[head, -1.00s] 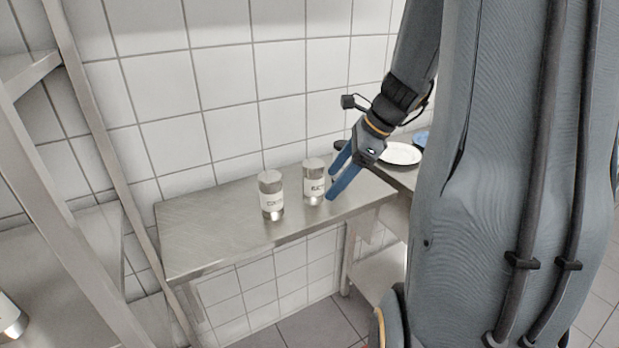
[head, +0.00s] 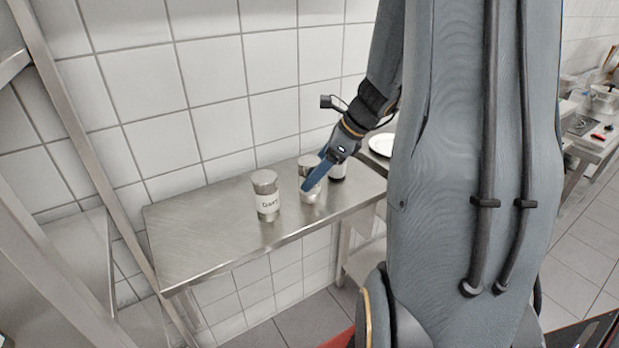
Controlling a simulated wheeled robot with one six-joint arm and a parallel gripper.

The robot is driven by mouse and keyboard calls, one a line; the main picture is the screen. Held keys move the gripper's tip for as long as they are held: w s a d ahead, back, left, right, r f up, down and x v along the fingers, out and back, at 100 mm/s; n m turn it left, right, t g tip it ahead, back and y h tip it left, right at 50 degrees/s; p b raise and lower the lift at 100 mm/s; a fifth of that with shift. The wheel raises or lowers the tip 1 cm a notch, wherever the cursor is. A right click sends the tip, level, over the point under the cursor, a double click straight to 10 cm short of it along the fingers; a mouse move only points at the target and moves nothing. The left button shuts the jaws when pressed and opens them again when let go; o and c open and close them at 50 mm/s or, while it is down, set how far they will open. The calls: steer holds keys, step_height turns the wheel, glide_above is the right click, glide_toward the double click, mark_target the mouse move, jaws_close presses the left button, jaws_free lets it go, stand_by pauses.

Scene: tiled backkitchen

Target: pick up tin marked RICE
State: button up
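Two silver tins with white labels stand upright on a steel table (head: 200,235). The left tin (head: 266,197) has a label too small to read surely. The second tin (head: 311,195), right of it, has its label mostly covered by my gripper; in the earlier view its lettering looked like RICE, though blurred. My gripper (head: 316,174) reaches down from the upper right, with a blue finger across the front of this second tin. The other finger is hidden, so I cannot tell whether it grips the tin.
A third, darker container (head: 338,171) stands just right of the gripper, partly hidden. A white plate (head: 382,144) lies on a surface further right. A tiled wall is close behind the table. A metal shelf frame (head: 75,130) stands at left. The table's left part is clear.

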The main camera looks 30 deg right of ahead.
steer(key=shift+x, duration=1.15)
steer(key=c, duration=1.4)
